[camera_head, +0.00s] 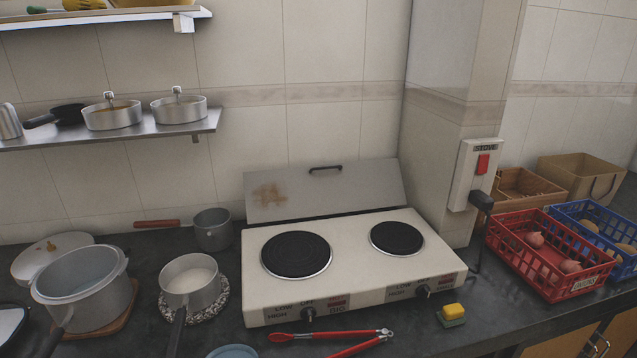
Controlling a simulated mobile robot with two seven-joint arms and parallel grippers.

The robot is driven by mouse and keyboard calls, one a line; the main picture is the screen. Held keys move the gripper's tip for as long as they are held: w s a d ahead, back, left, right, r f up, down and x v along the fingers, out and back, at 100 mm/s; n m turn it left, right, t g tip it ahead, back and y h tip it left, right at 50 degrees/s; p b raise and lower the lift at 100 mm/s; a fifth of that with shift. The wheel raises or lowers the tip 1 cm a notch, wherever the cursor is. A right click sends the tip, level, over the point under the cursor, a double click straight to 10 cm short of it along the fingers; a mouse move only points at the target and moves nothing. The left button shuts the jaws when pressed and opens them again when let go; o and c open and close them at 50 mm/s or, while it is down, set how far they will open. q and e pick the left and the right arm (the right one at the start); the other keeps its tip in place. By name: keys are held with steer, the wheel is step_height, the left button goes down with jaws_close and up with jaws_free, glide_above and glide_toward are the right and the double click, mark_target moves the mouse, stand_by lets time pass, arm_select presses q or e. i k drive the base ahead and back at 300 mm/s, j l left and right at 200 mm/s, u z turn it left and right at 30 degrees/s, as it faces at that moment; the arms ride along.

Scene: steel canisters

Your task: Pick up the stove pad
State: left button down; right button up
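A small yellow and green sponge-like pad (452,315) lies on the dark counter, in front of the right end of the stove. It looks like the stove pad, though no label shows. The white two-plate stove (350,272) stands behind it, with a large round plate (296,254) and a smaller one (397,238). The stove's grey lid (350,187) is raised against the wall and has a brown stain on its left part. Neither of my grippers is in view.
Red-handled tongs (345,336) lie before the stove. Pots (82,278) and a saucepan (192,280) stand on the left. A red crate (540,262) and blue crate (597,228) stand right. A wall switch (476,176) is behind. The counter right of the pad is clear.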

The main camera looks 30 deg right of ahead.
mark_target(451, 316)
steer(key=z, duration=1.7)
